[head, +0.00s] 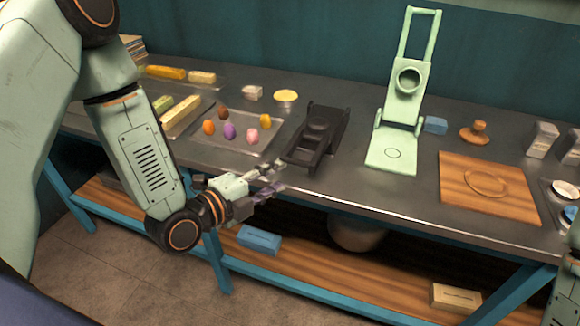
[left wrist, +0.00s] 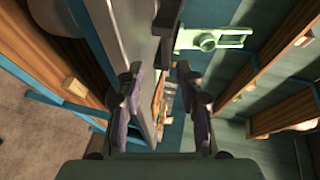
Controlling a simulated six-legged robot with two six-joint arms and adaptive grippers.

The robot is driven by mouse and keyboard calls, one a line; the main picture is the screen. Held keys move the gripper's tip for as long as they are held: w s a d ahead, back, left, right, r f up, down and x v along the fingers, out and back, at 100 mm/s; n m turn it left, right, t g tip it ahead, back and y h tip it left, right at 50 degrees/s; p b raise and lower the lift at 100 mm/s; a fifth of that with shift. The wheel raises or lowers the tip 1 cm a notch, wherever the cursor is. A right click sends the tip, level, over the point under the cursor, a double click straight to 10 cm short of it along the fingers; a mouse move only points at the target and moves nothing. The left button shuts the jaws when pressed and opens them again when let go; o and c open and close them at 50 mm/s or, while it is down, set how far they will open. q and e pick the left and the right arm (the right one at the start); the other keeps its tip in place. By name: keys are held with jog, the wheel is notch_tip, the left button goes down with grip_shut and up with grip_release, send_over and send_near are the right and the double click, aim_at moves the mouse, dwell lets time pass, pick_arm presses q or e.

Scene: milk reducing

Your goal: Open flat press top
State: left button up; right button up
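A pale green press (head: 391,155) stands on the table right of centre, its hinged upper part (head: 408,77) with a round ring and handle frame raised upright. Part of a pale green press also shows in the left wrist view (left wrist: 213,39). A black press-like device (head: 318,140) sits to its left, with its top lying low over its base. My left gripper (head: 274,178) is at the table's front edge, just in front and left of the black device. Its fingers are spread and empty in the left wrist view (left wrist: 162,97). My right gripper is out of view.
Several coloured egg-shaped pieces lie on a tray (head: 204,143) at left. A lower shelf (head: 330,282) runs beneath.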

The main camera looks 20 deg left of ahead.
aim_at(295, 164)
pick_arm(q)
jog(key=shift+m, duration=0.3)
jog(key=x, duration=0.4)
jog(key=r+b+x, duration=0.1)
jog(key=x, duration=0.1)
jog(key=shift+w+d+f, duration=0.1)
jog(key=shift+w+d, duration=0.05)
jog(key=shift+w, duration=0.2)
jog(key=shift+w+d+f, duration=0.1)
jog(key=shift+w, duration=0.25)
jog(key=shift+w+f, duration=0.2)
jog(key=shift+w, duration=0.25)
jog(key=shift+s+r, duration=0.1)
jog(key=shift+d, duration=0.1)
jog(key=shift+c, duration=0.9)
jog(key=c, duration=0.5)
grip_shut()
